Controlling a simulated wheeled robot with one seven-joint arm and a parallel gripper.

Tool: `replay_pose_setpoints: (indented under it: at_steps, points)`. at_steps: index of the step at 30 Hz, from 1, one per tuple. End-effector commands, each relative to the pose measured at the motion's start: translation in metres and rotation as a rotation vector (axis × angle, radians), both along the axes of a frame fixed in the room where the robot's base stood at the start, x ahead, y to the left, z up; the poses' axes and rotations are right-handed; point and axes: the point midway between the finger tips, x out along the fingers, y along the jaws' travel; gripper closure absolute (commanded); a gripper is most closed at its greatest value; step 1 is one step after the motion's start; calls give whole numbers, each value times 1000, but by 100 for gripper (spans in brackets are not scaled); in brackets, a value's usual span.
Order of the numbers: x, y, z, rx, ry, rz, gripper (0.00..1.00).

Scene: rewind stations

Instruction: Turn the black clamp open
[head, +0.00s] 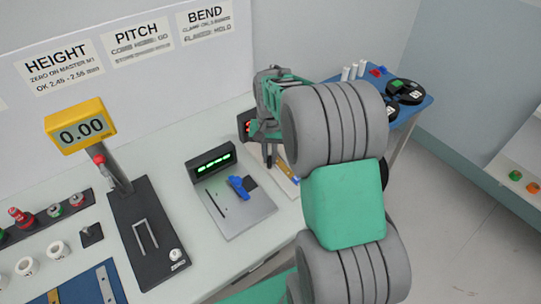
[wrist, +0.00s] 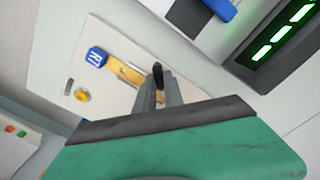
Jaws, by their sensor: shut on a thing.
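My gripper (wrist: 157,92) is shut on the black clamp (wrist: 157,73); only a small dark part of the clamp shows between and beyond the grey fingertips in the wrist view. The rest of the clamp is hidden by my fingers and the green gripper body. The clamp is at a cream board (wrist: 120,92) that carries a gold strip (wrist: 125,72), a blue marked block (wrist: 96,57) and a yellow knob (wrist: 81,95). In the head view, my gripper (head: 268,150) is over the board at the bench's right end. I cannot tell how far the clamp is turned.
A yellow gauge reading 0.00 (head: 81,128) is further left. A blue table with black reels (head: 404,92) is behind my arm.

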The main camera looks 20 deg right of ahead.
Motion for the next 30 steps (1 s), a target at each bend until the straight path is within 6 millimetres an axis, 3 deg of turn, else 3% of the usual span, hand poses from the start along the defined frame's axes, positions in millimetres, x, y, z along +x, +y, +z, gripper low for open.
replay_pose_setpoints:
  at_steps: [15, 30]
  points:
    - [1, 2, 1, 0, -1, 464, 100]
    - [1, 3, 1, -1, -2, 678, 100]
